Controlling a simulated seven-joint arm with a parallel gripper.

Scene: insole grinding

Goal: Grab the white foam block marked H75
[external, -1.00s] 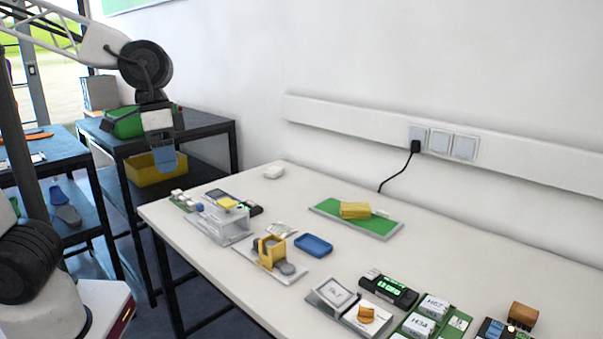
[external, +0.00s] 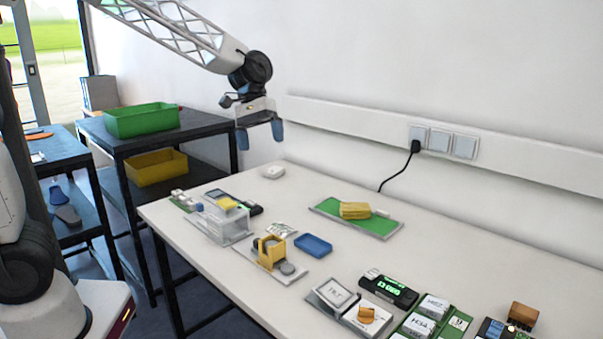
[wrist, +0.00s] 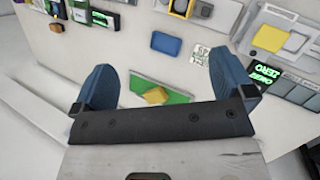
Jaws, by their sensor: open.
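Several white foam blocks with dark H-markings stand in a green tray (external: 408,326) at the lower right of the external view. One is the upper block (external: 434,306) and another the lower block (external: 417,327). The print is too small to tell which one reads H75. Another white marked block (external: 334,293) sits in a grey tray to their left. My gripper (external: 260,134) is open and empty, with blue fingers apart, high over the far left of the table and well away from the blocks. Both fingers also frame the wrist view (wrist: 160,62).
A green mat (external: 330,206) with a yellow block (external: 354,210), a blue dish (external: 313,245), a yellow holder (external: 270,251) and a lit display (external: 388,290) lie on the white table. A wall rail with sockets (external: 438,141) runs behind. The table's right rear is clear.

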